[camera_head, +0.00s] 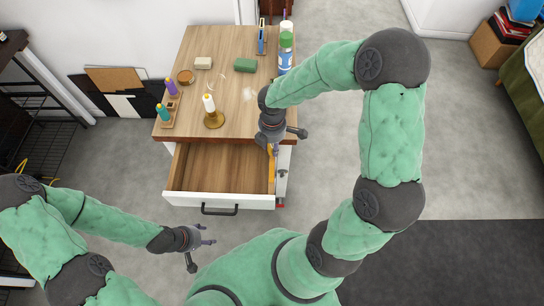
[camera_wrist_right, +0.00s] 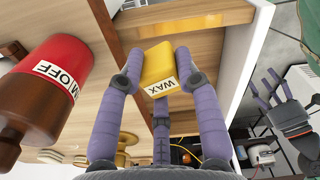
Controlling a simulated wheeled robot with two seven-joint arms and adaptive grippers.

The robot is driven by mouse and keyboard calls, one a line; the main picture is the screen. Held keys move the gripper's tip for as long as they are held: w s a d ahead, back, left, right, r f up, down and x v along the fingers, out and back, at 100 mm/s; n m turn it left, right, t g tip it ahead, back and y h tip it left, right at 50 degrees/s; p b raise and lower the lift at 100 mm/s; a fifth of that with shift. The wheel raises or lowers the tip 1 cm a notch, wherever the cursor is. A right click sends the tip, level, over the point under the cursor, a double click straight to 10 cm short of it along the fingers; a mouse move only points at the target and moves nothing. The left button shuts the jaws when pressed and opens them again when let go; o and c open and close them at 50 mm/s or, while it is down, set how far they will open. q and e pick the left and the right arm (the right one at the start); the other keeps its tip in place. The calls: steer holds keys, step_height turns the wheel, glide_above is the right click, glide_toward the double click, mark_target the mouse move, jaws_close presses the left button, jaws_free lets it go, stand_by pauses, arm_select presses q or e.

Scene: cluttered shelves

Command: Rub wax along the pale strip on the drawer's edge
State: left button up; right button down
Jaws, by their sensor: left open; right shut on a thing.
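The wooden drawer (camera_head: 225,170) is pulled out of the cabinet; its white front (camera_head: 218,200) has a dark handle. My right gripper (camera_head: 272,145) is over the drawer's right side wall. In the right wrist view its purple fingers (camera_wrist_right: 160,85) are shut on a yellow block of wax (camera_wrist_right: 158,64) labelled "WAX". In the head view, yellow (camera_head: 271,172) shows just below this gripper along the right wall. I cannot clearly tell the pale strip from the wood, nor whether the wax touches it. My left gripper (camera_head: 201,243) is open and empty, in front of the drawer, low and left.
A red and brown object (camera_wrist_right: 52,85) fills the wrist view's left. Floor is free at right.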

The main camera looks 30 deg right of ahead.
steer(key=shift+f, duration=0.1)
steer(key=b, duration=0.4)
glide_above(272, 161)
steer(key=shift+f, duration=2.85)
steer(key=shift+f+b, duration=0.55)
steer(key=shift+f, duration=0.1)
steer(key=shift+d+r, duration=0.1)
steer(key=shift+w+d+r+p, duration=0.1)
steer(key=shift+w+d+p, duration=0.35)
steer(key=shift+w, duration=0.2)
steer(key=shift+w+d, duration=0.4)
steer(key=shift+w, duration=0.4)
steer(key=shift+w+d+r+p, duration=0.15)
steer(key=shift+w+p, duration=0.1)
steer(key=shift+p, duration=0.25)
steer(key=shift+s+a, duration=0.4)
steer(key=shift+s, duration=0.2)
steer(key=shift+s+a+f, duration=0.1)
steer(key=shift+s+a, duration=0.25)
steer(key=shift+s, duration=0.2)
steer(key=shift+s+a+f, duration=0.1)
steer(key=shift+s+a, duration=0.2)
steer(key=shift+s, duration=0.25)
